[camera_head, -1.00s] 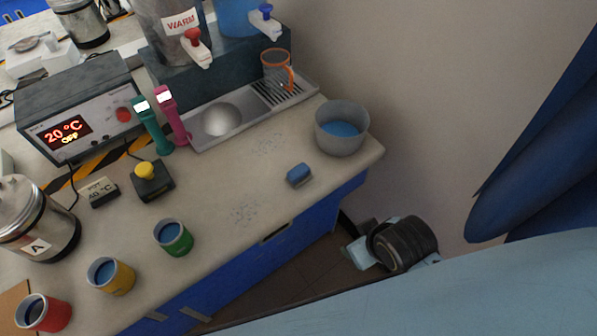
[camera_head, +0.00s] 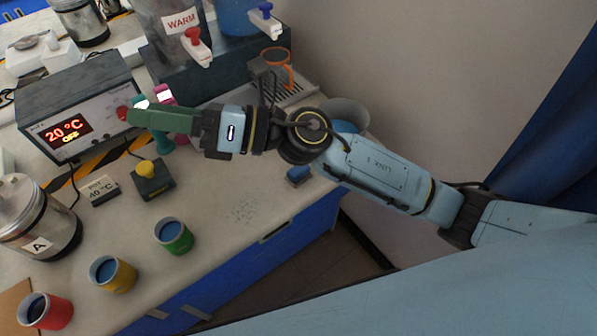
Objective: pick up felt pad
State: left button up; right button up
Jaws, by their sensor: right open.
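The felt pad (camera_head: 298,176) appears to be the small blue block with a grey underside on the bench near its front right edge. My right forearm and wrist pass just above it in the picture and may cover its top edge. My right gripper (camera_head: 135,118) has green fingers and reaches left, well to the left of the pad, in front of the heater box. Its fingers are seen side-on, overlapping, with nothing visible held between them. My left gripper is not in view.
Green (camera_head: 174,237), yellow (camera_head: 112,274) and red (camera_head: 45,311) cups stand along the front. A grey bowl (camera_head: 347,108) is partly hidden behind my arm. An orange-handled mug (camera_head: 277,64) stands on the drip tray. Speckled marks (camera_head: 243,211) lie on clear bench left of the pad.

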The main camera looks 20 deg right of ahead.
notch_tip(320, 180, down, 4)
jog(key=s+a+n+g+h, duration=0.1)
jog(key=a+n+g+h, duration=0.1)
jog(key=n+g, duration=0.35)
jog(key=n+h, duration=1)
jog(key=h, duration=0.9)
send_over(299, 169)
notch_tip(299, 169, down, 14)
jog(key=f, duration=0.7)
jog(key=shift+w+d, duration=0.2)
jog(key=shift+w, duration=0.1)
jog(key=shift+s+a+f, duration=0.15)
jog(key=shift+f, duration=1.35)
jog(key=shift+s+a+f, duration=0.1)
jog(key=shift+f, duration=1.4)
jog(key=shift+c, duration=0.3)
jog(key=c, duration=1)
